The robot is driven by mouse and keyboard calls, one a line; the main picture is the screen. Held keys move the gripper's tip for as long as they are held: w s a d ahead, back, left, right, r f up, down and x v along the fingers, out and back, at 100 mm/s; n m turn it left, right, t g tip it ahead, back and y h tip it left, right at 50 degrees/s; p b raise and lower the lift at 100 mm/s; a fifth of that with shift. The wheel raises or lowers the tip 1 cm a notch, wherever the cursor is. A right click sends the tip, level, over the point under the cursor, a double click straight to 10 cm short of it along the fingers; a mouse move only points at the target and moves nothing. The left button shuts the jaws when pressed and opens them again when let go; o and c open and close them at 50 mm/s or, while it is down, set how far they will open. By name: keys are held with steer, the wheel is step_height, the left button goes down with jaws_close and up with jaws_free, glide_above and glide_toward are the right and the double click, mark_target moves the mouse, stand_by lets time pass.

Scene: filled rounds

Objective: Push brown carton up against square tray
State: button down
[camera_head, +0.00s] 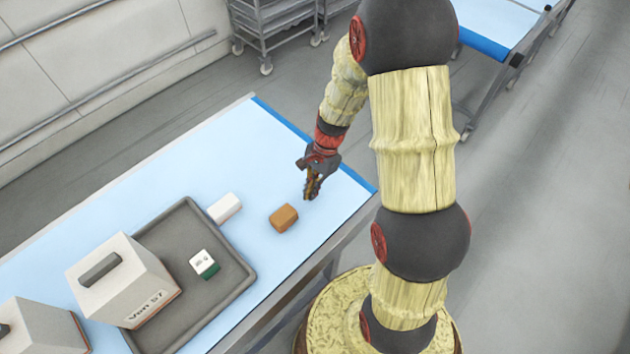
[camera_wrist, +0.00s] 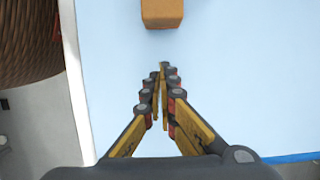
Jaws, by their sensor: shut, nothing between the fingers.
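The brown carton (camera_head: 284,217) is a small block lying on the pale blue table top. It also shows at the top edge of the wrist view (camera_wrist: 162,12), partly cut off. The square tray (camera_head: 250,273) is dark grey with a raised rim and lies to the left of the carton, with bare table between them. My gripper (camera_head: 309,196) is shut and empty, just to the upper right of the carton in the head view. In the wrist view its fingertips (camera_wrist: 162,68) meet short of the carton, with a gap between.
A white block (camera_head: 225,208) lies beside the tray's upper right rim. On the tray are a white-and-green block (camera_head: 205,263) and a large white box (camera_head: 123,278). Another pale box (camera_head: 40,328) stands at the lower left. The table edge runs close by the carton.

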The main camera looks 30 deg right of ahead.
mark_target(282, 218)
steer(key=shift+s+a+f, duration=0.2)
steer(key=shift+a, duration=0.5)
steer(key=shift+s+a+f, duration=0.15)
steer(key=shift+s+a, duration=0.1)
steer(key=shift+a, duration=0.4)
steer(key=shift+s+a+f, duration=0.2)
steer(key=shift+a, duration=0.5)
steer(key=shift+a, duration=0.1)
steer(key=s+a, duration=0.1)
steer(key=a, duration=0.2)
steer(key=s+a, duration=0.1)
steer(key=a, duration=0.3)
steer(key=s+a+p, duration=0.1)
steer(key=s+a, duration=0.1)
steer(key=a, duration=0.2)
steer(key=shift+a, duration=0.25)
steer(key=shift+w, duration=0.1)
steer(key=shift+w+d, duration=0.1)
steer(key=shift+d, duration=0.15)
steer(key=d, duration=0.1)
steer(key=w+d+r, duration=0.1)
steer(key=d+p, duration=0.1)
steer(key=d, duration=0.1)
steer(key=shift+w+r, duration=0.2)
steer(key=v, duration=0.8)
steer(key=shift+s+r+p, duration=0.1)
steer(key=shift+r+p, duration=0.15)
steer(key=shift+p, duration=0.05)
